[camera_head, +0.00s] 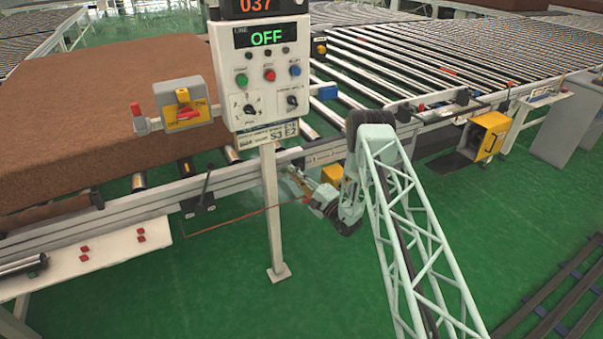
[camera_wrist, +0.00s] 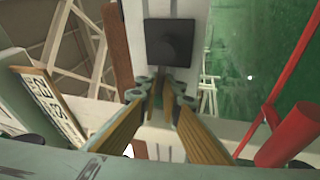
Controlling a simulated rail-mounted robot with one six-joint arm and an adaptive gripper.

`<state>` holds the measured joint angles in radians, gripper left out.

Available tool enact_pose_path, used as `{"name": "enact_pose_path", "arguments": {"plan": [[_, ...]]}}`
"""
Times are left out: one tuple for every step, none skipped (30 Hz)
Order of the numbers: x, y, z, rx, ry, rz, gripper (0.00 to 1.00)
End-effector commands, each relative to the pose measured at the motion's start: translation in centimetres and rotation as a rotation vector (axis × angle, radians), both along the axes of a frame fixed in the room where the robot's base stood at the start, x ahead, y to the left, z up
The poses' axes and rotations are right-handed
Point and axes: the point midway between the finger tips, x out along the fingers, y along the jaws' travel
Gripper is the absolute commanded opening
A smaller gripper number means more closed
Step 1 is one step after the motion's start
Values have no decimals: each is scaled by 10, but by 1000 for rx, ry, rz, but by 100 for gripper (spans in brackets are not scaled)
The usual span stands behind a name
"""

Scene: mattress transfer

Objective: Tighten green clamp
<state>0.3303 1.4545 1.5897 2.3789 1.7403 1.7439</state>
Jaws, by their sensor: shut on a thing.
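My arm reaches down to the conveyor's side, and my gripper (camera_head: 294,177) is at the side rail, just right of the control-box post; it is small there. In the wrist view my gripper (camera_wrist: 167,88) has its two wood-coloured fingers drawn together at the tips. They close on a narrow dark part just below a black square-headed piece (camera_wrist: 169,42), in front of a pale beam. The fingers hide most of what they hold. I cannot make out a clearly green clamp in either view, nor tell whether the held part belongs to it.
A control box (camera_head: 262,75) reading OFF stands on a post (camera_head: 271,215) close to my gripper. A brown mattress (camera_head: 75,120) lies on the conveyor at left. A red rod (camera_head: 235,219) runs low beside the rail. A red cylinder (camera_wrist: 289,136) is right of the fingers. Green floor lies open in front.

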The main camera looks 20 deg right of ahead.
Motion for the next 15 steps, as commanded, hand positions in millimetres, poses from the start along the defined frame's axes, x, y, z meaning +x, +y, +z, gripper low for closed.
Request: {"name": "enact_pose_path", "arguments": {"plan": [[-5,14,-6,9,10,21,0],[-4,15,-5,12,10,23,0],[-4,17,-5,15,10,24,0],[-4,18,-5,16,11,26,0],[-4,19,-5,19,11,26,0],[-4,20,-5,20,12,28,0],[-4,21,-5,21,12,28,0],[-4,21,-5,21,12,28,0],[-4,21,-4,21,11,28,0],[-4,21,-4,21,11,28,0],[-4,21,-4,21,11,28,0],[-4,21,-4,21,11,28,0],[-4,21,-4,21,11,28,0],[-4,21,-4,21,11,28,0],[-4,21,-4,21,11,28,0]]}}
